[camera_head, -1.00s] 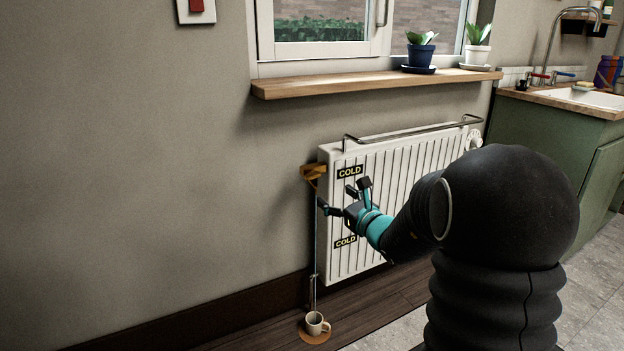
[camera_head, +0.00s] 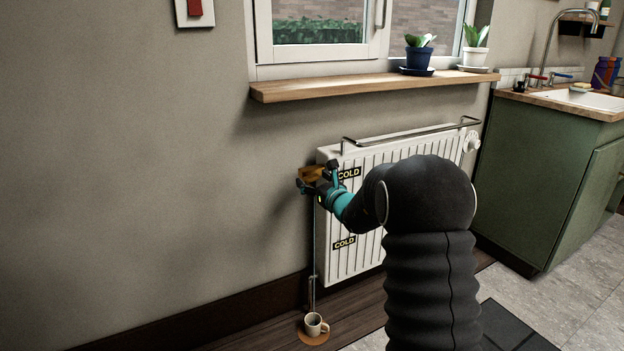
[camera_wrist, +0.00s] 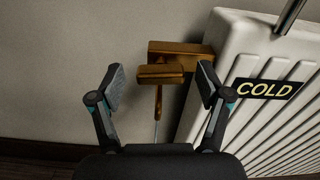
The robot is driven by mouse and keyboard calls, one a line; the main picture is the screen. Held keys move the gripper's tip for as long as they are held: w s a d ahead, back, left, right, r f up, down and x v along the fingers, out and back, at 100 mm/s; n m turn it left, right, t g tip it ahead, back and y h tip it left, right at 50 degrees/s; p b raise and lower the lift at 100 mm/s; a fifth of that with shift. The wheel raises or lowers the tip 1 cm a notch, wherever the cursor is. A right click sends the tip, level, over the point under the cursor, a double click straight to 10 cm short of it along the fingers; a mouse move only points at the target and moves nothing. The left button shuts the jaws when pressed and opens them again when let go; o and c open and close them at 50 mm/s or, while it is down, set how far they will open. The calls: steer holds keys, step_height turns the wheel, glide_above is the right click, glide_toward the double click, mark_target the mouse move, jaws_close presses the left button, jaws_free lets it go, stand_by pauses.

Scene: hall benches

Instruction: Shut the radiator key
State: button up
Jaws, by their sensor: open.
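The radiator key is a brass-coloured piece (camera_wrist: 162,72) at the upper left side of the white radiator (camera_head: 400,175). In the wrist view a crossbar sits in front of a brass block (camera_wrist: 180,52), with a thin stem hanging below. My gripper (camera_wrist: 158,82) is open, with one finger on each side of the crossbar and clear space to both. In the head view my gripper (camera_head: 318,178) is at the radiator's upper left corner and partly covers the brass key (camera_head: 311,172). Whether the key touches the palm is not visible.
A wooden sill (camera_head: 370,84) with two potted plants juts out above. COLD labels (camera_head: 344,243) are on the radiator.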

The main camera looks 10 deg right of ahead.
steer(key=shift+w+a, duration=0.1)
steer(key=shift+w, duration=0.2)
steer(key=c, duration=1.2)
steer(key=shift+o, duration=0.2)
